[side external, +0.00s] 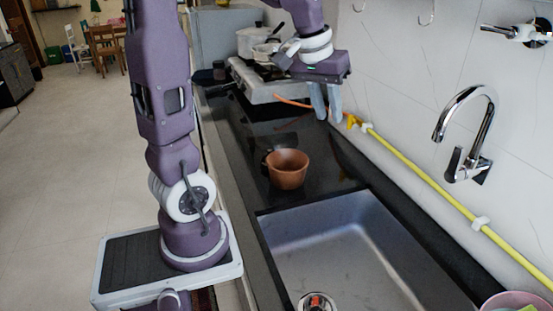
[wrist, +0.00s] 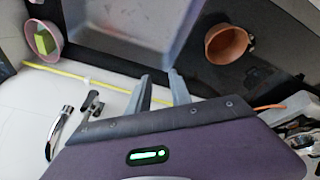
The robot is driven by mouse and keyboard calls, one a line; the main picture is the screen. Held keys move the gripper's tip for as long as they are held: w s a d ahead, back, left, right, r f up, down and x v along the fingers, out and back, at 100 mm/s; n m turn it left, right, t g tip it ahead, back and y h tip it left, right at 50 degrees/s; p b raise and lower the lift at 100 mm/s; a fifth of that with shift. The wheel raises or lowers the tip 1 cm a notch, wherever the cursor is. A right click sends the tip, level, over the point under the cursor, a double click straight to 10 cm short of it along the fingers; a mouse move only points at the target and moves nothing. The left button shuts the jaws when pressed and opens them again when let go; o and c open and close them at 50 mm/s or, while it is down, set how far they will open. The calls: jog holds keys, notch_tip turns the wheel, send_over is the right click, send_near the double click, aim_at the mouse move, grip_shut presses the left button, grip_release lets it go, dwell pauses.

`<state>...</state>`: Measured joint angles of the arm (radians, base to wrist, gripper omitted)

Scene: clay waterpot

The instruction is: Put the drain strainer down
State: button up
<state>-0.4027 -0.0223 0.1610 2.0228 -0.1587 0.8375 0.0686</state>
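My gripper (side external: 327,102) hangs over the far part of the black counter, fingers pointing down with a gap between them. In the wrist view the fingers (wrist: 157,92) are also apart, and nothing shows between them. A round metal piece with orange-red in its middle (side external: 317,302) lies on the sink floor at the bottom edge of the side view, partly cut off. It looks like the drain or its strainer; I cannot tell which. It is well away from my gripper. The steel sink (side external: 345,232) also shows in the wrist view (wrist: 128,35).
A clay pot (side external: 287,169) stands on the counter behind the sink. A yellow pipe (side external: 425,182) runs along the wall below the tap (side external: 468,130). A stove (side external: 262,85) with pots stands at the far end. A pink bowl (wrist: 44,40) holds sponges beside the sink.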

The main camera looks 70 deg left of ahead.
jog(key=s+d+r+m+t, duration=0.1)
jog(key=s+d+m, duration=0.3)
jog(key=s+d, duration=0.6)
jog(key=d, duration=0.3)
jog(key=shift+s+r+h, duration=0.3)
jog(key=shift+r+h, duration=0.05)
jog(key=shift+h, duration=0.05)
jog(key=shift+o, duration=0.4)
jog(key=s+d+f+m, duration=0.1)
jog(key=s+d+m, duration=0.1)
jog(key=s, duration=0.3)
jog(key=shift+s+d+f+t, duration=0.35)
jog(key=shift+f+t, duration=0.05)
jog(key=o, duration=0.4)
jog(key=shift+s+d+f+m, duration=0.1)
jog(key=shift+s+f+m, duration=0.1)
jog(key=shift+s+m, duration=0.15)
jog(key=shift+c, duration=0.2)
jog(key=o, duration=0.5)
jog(key=shift+o, duration=0.2)
